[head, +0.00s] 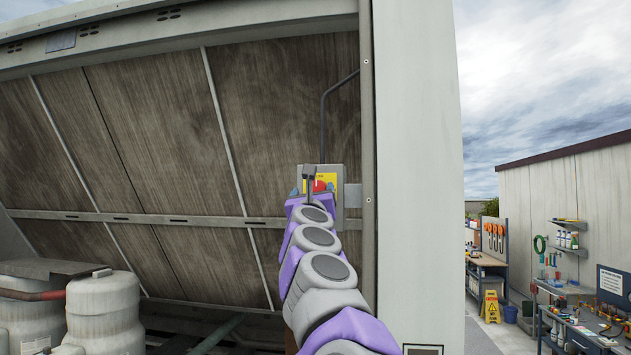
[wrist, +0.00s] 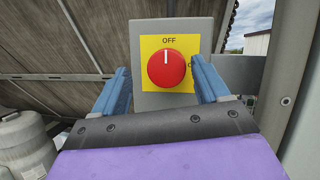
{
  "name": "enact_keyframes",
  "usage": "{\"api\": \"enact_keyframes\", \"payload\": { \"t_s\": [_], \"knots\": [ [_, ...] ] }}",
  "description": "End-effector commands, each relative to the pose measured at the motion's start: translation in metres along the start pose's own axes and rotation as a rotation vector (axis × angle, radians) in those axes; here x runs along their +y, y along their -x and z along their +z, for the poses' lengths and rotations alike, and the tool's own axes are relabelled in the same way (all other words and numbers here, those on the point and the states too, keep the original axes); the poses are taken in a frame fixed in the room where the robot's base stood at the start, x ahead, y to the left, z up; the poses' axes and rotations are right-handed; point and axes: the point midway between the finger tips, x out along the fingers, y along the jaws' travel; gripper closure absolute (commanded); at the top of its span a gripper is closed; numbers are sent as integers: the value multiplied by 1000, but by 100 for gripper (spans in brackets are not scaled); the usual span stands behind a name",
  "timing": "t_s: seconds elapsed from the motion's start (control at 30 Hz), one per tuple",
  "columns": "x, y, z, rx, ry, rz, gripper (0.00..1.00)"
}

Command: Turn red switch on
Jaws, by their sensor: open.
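The red switch (wrist: 166,68) is a round knob on a yellow plate (wrist: 150,45) on a grey box (wrist: 142,101). In the wrist view its white mark points up to the word OFF; a second label at the right is partly hidden by a finger. My gripper (wrist: 162,82) is open, with one blue finger on each side of the knob in the picture. I cannot tell whether the fingers touch it. In the head view the red switch (head: 319,186) is partly hidden behind my gripper (head: 308,188).
The box hangs beside a pale upright post (head: 415,180), with a conduit (head: 323,120) above it. Brown panels (head: 150,130) fill the space behind. White tanks (head: 105,315) stand at lower left. A workbench (head: 575,325) and yellow sign (head: 491,306) are far right.

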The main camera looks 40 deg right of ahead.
Motion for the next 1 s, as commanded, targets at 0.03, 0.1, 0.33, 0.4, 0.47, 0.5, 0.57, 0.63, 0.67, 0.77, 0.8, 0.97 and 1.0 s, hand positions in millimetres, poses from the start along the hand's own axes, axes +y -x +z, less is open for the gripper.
{"api": "enact_keyframes", "payload": {
  "t_s": [0.03,0.1,0.33,0.4,0.47,0.5,0.57,0.63,0.67,0.77,0.8,0.97,1.0],
  "knots": [
    [-2,-9,0,4,0,-2,25],
    [-5,-17,-2,3,-2,-2,25],
    [-8,-30,-6,4,-5,-3,25],
    [-7,-31,-6,4,-5,-2,25],
    [-6,-31,-5,3,-4,-1,25],
    [-5,-30,-4,2,-4,-1,25],
    [-4,-31,-5,2,-4,-1,25],
    [-3,-31,-5,3,-3,0,25],
    [-3,-31,-5,3,-3,0,25],
    [-2,-30,-5,2,-3,0,33],
    [-3,-30,-5,2,-3,0,37],
    [-5,-30,-4,1,-4,0,52],
    [-5,-30,-4,1,-4,0,56]
  ]
}}
